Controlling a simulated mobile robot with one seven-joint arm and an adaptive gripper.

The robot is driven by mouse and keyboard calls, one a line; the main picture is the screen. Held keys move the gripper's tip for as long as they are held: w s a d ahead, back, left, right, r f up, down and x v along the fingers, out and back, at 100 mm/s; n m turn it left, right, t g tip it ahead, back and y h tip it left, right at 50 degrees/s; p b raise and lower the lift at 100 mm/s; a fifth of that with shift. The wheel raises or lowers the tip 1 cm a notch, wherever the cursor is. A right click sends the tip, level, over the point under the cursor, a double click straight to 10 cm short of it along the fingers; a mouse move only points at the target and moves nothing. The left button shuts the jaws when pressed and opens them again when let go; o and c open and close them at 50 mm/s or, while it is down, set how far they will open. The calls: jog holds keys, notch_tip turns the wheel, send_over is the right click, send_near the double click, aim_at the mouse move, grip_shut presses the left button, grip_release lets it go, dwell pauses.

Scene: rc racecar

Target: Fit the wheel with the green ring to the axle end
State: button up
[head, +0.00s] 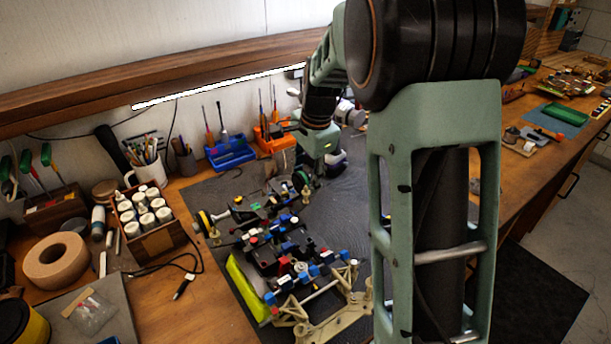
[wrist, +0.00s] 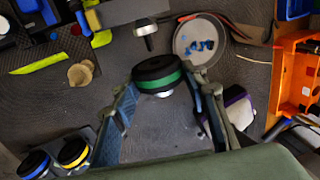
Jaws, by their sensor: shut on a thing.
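The black wheel with the green ring (wrist: 158,74) is between the fingertips of my gripper (wrist: 162,82) in the wrist view. My gripper is shut on it, one finger at each side. The axle end (wrist: 146,30) of the car shows just beyond the wheel, with a small gap between them. In the head view the car chassis (head: 290,250) lies on the dark mat, and my gripper (head: 305,180) is low over its far side. The held wheel is hard to make out there.
Wheels with a blue ring (wrist: 34,163) and a yellow ring (wrist: 73,153) sit at lower left in the wrist view. A round dish (wrist: 190,52) with blue bits is right of the axle. An orange holder (wrist: 296,78) stands at the right edge. A parts box (head: 160,241) stands left of the mat.

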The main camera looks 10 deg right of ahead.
aim_at(294, 182)
jog(key=shift+s+a, duration=0.3)
jog(key=shift+a, duration=0.4)
jog(key=shift+s+a, duration=0.3)
jog(key=shift+a, duration=0.4)
jog(key=o, duration=1.1)
jog(key=v, duration=1.2)
jog(key=shift+d, duration=0.1)
